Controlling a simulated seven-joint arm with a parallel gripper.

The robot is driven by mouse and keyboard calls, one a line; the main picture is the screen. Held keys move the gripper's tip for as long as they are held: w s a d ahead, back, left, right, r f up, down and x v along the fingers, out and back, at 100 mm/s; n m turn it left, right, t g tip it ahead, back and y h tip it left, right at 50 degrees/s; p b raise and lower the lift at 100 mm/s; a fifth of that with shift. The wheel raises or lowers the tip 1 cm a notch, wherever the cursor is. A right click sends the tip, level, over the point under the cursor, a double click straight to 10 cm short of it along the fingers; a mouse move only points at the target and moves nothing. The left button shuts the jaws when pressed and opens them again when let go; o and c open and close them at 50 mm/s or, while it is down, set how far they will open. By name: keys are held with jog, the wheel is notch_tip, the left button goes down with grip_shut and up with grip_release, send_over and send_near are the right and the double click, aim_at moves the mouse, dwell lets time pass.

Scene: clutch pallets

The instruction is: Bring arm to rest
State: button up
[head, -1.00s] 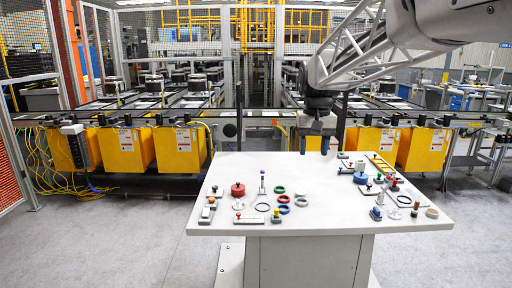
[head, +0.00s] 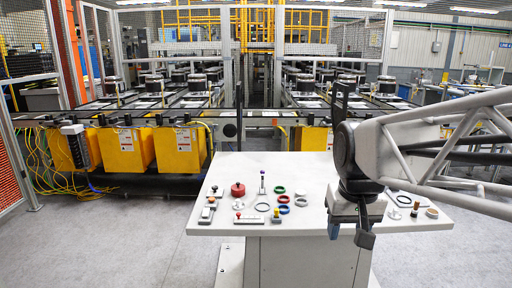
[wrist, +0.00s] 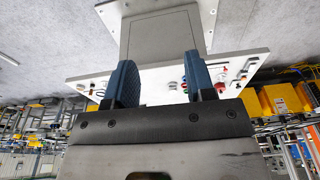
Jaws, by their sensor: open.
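My gripper (head: 350,235) is at the front right part of the white table (head: 330,170), above or in front of its front edge, pointing down. In the wrist view its two blue-padded fingers (wrist: 160,82) are spread apart with nothing between them. The table shows upside down in the wrist view (wrist: 228,62), beyond the fingers.
A wooden-coloured peg (head: 415,208) stands near the right end. Yellow bins (head: 140,148) stand under the conveyor behind.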

jog(key=s+f, duration=0.7)
jog(key=s, duration=0.4)
jog(key=shift+d+f+t, duration=0.15)
jog(key=shift+d+t, duration=0.2)
jog(key=shift+t, duration=0.05)
